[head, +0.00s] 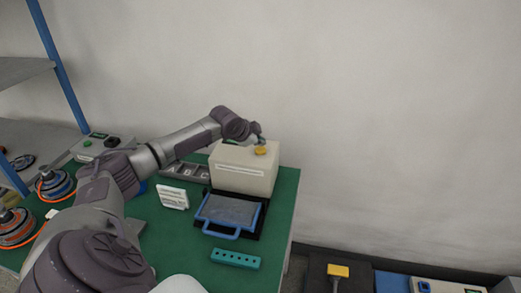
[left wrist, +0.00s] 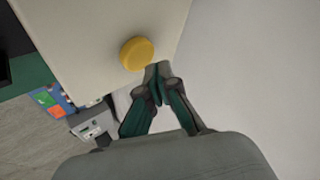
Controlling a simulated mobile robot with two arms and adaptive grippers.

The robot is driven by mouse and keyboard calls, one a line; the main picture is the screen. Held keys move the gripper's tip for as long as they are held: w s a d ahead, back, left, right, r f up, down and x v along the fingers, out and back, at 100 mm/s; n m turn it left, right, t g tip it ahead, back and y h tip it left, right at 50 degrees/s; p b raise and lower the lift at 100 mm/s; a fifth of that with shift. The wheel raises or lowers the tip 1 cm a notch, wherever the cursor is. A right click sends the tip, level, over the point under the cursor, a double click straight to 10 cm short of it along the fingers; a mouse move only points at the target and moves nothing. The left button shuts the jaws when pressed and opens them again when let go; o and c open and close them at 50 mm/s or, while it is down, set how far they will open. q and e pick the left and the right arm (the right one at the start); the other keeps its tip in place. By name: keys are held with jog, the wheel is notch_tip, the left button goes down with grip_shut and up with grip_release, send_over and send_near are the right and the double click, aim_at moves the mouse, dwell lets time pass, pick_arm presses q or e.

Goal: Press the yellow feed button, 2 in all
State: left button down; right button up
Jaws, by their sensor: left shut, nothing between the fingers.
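The yellow feed button (head: 261,151) sits on top of a cream box-shaped machine (head: 243,172) at the right side of the green table. In the left wrist view the button (left wrist: 137,54) is a round yellow cap on the machine's pale top (left wrist: 85,35). My left gripper (head: 262,141) is just above the button in the head view. In the left wrist view its fingertips (left wrist: 157,68) are together and empty, beside the button's lower right edge. I cannot tell whether they touch it. My right gripper is not in view.
A blue-handled tray (head: 228,211) lies in front of the machine. A white card (head: 173,197), a grey bin (head: 186,171) and a teal block with holes (head: 236,259) are on the green table (head: 275,235). Hub motors with orange cables (head: 54,184) stand at left. A wall is behind.

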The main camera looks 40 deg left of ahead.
aim_at(260, 150)
pick_arm(q)
jog(key=shift+f, duration=0.15)
dwell(0.7)
jog(key=shift+f, duration=0.25)
jog(key=shift+f, duration=0.6)
dwell(0.8)
jog(key=shift+r+p, duration=0.95)
jog(key=shift+p, duration=0.05)
notch_tip(260, 150, up, 5)
jog(key=p, duration=0.5)
jog(key=shift+r, duration=0.1)
